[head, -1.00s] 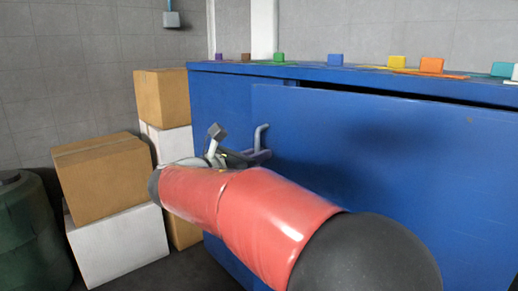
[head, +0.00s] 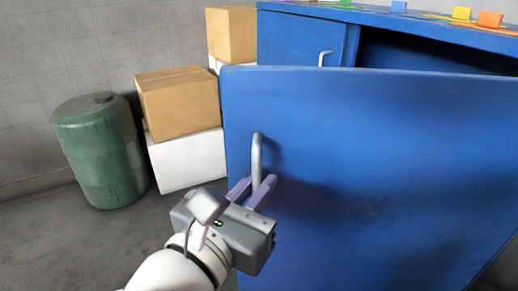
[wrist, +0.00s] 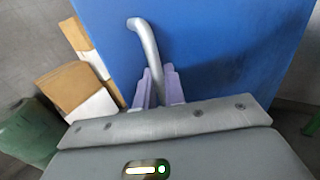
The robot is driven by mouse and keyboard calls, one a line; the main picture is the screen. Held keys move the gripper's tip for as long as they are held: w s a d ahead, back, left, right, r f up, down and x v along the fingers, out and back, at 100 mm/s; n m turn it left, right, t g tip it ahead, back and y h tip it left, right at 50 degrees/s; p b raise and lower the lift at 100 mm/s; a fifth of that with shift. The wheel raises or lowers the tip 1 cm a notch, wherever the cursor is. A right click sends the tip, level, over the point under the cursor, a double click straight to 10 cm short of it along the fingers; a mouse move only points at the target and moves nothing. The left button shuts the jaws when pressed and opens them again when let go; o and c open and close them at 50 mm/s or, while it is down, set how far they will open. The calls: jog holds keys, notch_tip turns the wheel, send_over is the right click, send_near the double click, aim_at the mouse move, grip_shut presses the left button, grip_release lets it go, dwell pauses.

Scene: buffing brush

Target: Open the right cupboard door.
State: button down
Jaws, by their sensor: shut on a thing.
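The blue right cupboard door (head: 370,160) stands swung well out from the blue cupboard (head: 300,38), with a dark gap showing behind its top edge. Its grey bar handle (head: 257,152) is near the door's free left edge. My gripper (head: 255,188) is shut on this handle, its purple fingers around the lower part of the bar. In the wrist view the handle (wrist: 146,45) runs down between the fingers (wrist: 158,88). The left door, with its own handle (head: 322,58), looks closed. The inside of the cupboard is mostly hidden by the open door.
A green barrel (head: 100,150) stands on the floor at the left. Stacked brown and white boxes (head: 180,105) stand beside the cupboard, behind the door's free edge. Small coloured blocks (head: 461,14) lie on the cupboard top. Floor at the lower left is clear.

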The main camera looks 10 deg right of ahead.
jog(key=shift+s+n+t+y+p, duration=0.3)
jog(key=shift+s+y, duration=0.2)
jog(key=shift+s, duration=0.85)
jog(key=shift+s+n+t+y+p, duration=0.15)
jog(key=shift+s+n+y, duration=0.3)
jog(key=shift+s, duration=0.85)
jog(key=c, duration=1.6)
grip_release()
jog(key=shift+c, duration=0.2)
